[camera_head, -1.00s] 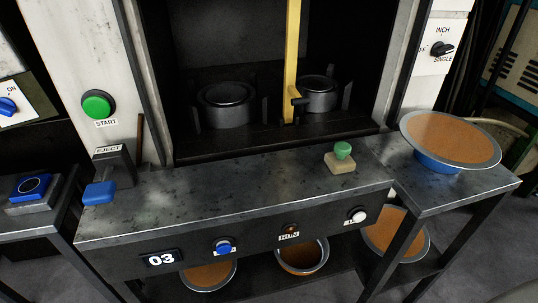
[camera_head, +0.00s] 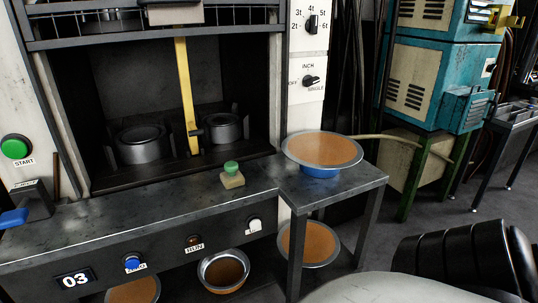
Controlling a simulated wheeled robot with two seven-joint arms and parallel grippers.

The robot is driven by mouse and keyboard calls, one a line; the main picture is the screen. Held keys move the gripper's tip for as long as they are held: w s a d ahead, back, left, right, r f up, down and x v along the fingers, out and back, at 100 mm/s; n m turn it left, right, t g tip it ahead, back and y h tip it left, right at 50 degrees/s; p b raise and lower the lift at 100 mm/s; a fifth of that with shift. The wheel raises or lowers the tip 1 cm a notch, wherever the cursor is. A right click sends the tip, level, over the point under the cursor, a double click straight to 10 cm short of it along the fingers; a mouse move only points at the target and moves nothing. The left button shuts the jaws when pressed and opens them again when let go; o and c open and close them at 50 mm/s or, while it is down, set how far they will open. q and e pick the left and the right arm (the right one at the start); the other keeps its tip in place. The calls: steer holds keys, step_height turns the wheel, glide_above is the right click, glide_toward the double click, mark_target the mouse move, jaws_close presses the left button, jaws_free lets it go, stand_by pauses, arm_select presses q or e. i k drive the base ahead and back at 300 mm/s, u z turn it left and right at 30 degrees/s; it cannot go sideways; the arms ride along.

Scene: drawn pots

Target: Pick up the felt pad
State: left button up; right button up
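The felt pad (camera_head: 232,181) looks to be the small beige block with a rounded green knob on top. It sits upright on the dark metal bench (camera_head: 150,215), near its right end and in front of the press opening. Nothing touches it from above, and its top and front are in plain view. Neither of my grippers shows in the head view. A white and black ribbed part, probably of my own arm, fills the lower right corner, well apart from the pad.
A wide copper-coloured pan (camera_head: 322,150) on a blue base stands on the side table (camera_head: 350,187), right of the pad. A yellow upright bar (camera_head: 186,95) stands in the press opening behind. Several pans sit below. The bench left of the pad is clear.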

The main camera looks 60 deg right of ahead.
mark_target(232, 177)
steer(key=k, duration=0.3)
steer(key=z, duration=1.05)
